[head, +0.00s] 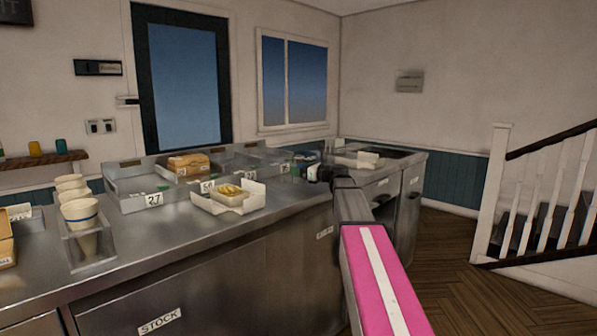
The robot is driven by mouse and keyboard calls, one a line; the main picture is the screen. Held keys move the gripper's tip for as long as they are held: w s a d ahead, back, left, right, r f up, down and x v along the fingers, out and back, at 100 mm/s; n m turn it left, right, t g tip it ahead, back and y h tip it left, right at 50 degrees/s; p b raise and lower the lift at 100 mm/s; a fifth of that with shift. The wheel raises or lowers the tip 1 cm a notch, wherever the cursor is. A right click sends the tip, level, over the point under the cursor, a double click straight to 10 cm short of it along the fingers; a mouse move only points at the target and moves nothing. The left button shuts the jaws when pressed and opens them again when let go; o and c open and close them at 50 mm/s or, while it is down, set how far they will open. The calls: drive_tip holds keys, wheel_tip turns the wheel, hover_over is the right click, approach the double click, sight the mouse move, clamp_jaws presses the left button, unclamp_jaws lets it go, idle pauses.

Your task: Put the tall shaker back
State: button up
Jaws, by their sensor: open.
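My arm reaches from the lower right towards the counter's far end. My gripper (325,174) is at its end, over the counter edge, small and dark in the head view. It looks open, but its fingers are hard to make out. A group of small dark and greenish containers (300,165) stands just left of it. The tall shaker may be among them, but I cannot tell which one it is. My gripper partly covers this spot, and I cannot tell whether it touches any of them.
The steel counter (250,232) holds grey bins (135,202), a paper tray (252,204) of yellow food and a cup holder (90,245). A wall shelf (45,160) at left carries small coloured containers. The wooden floor (480,300) is clear towards the stairs.

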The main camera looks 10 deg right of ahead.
drive_tip(key=v, duration=1.1)
drive_tip(key=shift+s, duration=0.1)
idle(0.9)
